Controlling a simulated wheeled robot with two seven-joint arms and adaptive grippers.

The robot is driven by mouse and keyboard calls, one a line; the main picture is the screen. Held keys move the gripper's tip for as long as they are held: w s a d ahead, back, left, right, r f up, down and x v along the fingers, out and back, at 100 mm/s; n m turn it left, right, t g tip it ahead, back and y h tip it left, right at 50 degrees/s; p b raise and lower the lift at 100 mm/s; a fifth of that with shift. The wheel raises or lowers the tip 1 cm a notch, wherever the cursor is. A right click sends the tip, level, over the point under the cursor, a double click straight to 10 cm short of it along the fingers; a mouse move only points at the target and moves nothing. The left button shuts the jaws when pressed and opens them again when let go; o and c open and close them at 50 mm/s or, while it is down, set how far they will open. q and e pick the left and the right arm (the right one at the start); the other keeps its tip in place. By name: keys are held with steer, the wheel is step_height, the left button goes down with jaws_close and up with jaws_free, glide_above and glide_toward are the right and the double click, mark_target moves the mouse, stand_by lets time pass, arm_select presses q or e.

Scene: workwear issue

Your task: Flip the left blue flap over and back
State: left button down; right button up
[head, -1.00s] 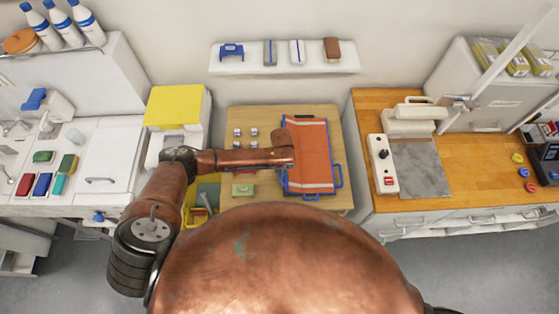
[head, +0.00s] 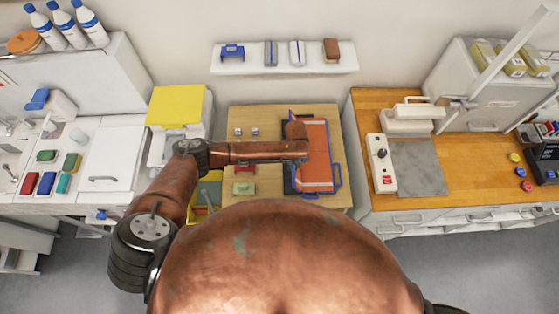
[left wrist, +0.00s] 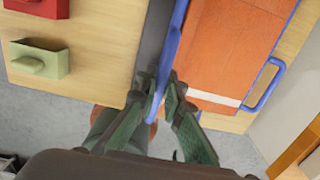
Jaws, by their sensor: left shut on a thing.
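The orange cloth with pale stripes (head: 318,165) lies on a blue-handled folding board on the wooden table. It also shows in the left wrist view (left wrist: 232,45). The left blue flap (left wrist: 175,35) stands up nearly edge-on in the left wrist view. A dark grey strip (left wrist: 151,42) shows on its left. My left gripper (left wrist: 160,88) is shut on the flap's blue handle loop at its near end. In the head view my forearm hides much of the gripper and the flap. My right gripper is not in view.
A red holder (left wrist: 37,6) and a green holder (left wrist: 38,62) sit on the table left of the board. A wall shelf (head: 283,66) is behind. A wooden-topped bench (head: 465,155) stands right, and a yellow-topped box (head: 178,105) stands left.

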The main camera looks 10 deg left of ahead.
arm_select(q)
steer(key=shift+w+d+r, duration=0.1)
steer(key=shift+d, duration=0.45)
steer(key=shift+w+d+r, duration=0.1)
steer(key=shift+d, duration=0.4)
steer(key=shift+w+d+f+b, duration=0.2)
steer(key=shift+d+b, duration=0.45)
steer(key=shift+d, duration=0.4)
steer(key=shift+w+d+f+b, duration=0.25)
steer(key=shift+d+b, duration=0.4)
steer(key=shift+d, duration=0.4)
steer(key=shift+w+d+f+b, duration=0.2)
steer(key=shift+d+b, duration=0.45)
steer(key=shift+d, duration=0.4)
steer(key=shift+w+r, duration=0.1)
steer(key=shift+w, duration=0.05)
steer(key=shift+w+r, duration=0.15)
steer(key=shift+r, duration=0.05)
